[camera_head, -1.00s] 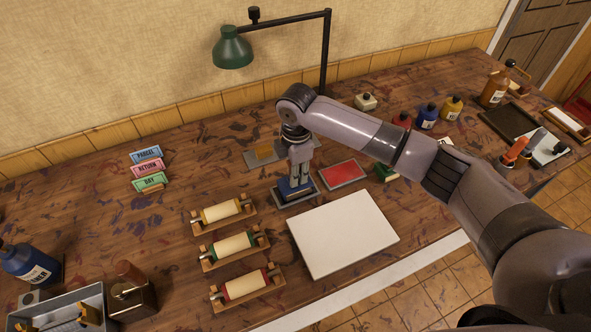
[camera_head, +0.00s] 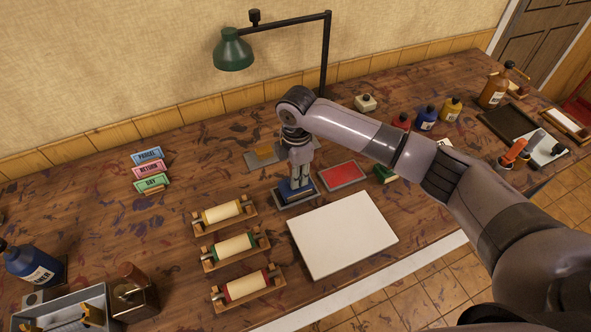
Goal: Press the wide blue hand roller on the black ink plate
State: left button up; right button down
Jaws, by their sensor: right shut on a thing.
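My right gripper (camera_head: 299,178) points down and is shut on the wide blue hand roller (camera_head: 293,187). The roller is over the black ink plate (camera_head: 281,202), which is a dark pad in a grey tray left of the red ink plate (camera_head: 343,175). The gripper and roller hide most of the black plate. The roller looks to be at or very near the plate's surface; I cannot tell whether it touches. My left gripper is not in view.
A white sheet (camera_head: 343,234) lies in front of the plates. Several wrapped rollers on wooden cradles (camera_head: 234,247) stand to its left. A green lamp (camera_head: 233,50) hangs above the back. Bottles (camera_head: 426,118) stand at right.

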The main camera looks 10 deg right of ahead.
jog(key=shift+w+r+p, duration=0.2)
jog(key=shift+r+p, duration=2.8)
jog(key=shift+r, duration=0.4)
jog(key=shift+f, duration=0.1)
